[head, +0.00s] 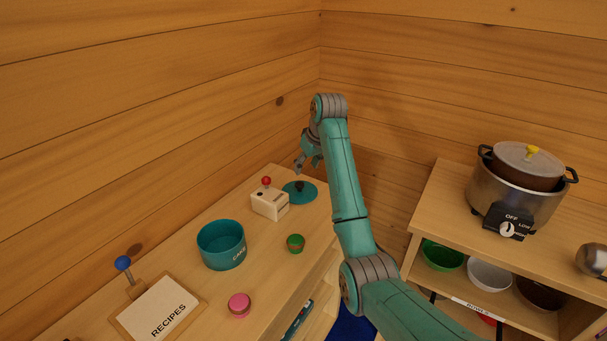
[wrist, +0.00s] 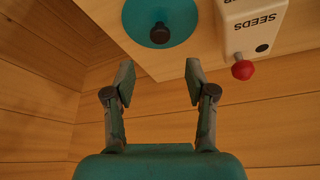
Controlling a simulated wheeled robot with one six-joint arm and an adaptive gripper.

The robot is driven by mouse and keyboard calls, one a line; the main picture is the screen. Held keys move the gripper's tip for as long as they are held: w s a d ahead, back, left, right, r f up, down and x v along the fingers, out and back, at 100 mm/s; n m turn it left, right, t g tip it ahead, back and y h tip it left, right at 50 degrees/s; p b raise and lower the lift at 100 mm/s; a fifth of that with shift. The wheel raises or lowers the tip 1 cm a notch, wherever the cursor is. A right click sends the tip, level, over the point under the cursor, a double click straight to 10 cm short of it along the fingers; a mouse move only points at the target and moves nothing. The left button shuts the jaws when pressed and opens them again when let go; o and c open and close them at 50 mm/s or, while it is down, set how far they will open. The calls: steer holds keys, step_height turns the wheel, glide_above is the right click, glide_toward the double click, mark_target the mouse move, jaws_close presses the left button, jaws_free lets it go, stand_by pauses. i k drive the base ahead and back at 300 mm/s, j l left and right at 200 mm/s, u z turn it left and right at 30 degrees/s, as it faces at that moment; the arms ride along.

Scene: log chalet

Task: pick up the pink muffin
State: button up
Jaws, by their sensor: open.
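The pink muffin (head: 239,304) sits on the wooden counter near its front edge, right of the recipes board. It does not show in the wrist view. My gripper (head: 305,166) is raised over the far end of the counter, well away from the muffin. In the wrist view my gripper (wrist: 157,78) is open, with nothing between its fingers, and a teal lid (wrist: 178,14) with a dark knob lies beyond the fingertips. The lid also shows in the head view (head: 305,195).
On the counter (head: 200,311) are a teal cake tin (head: 221,247), a green-and-red muffin (head: 296,243), a seeds box (head: 270,205) with a red knob, and a recipes board (head: 160,308). A slow cooker (head: 513,190) stands on a shelf unit at right. Log walls close off the back.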

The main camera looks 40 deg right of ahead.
mark_target(239, 305)
steer(key=k, duration=1)
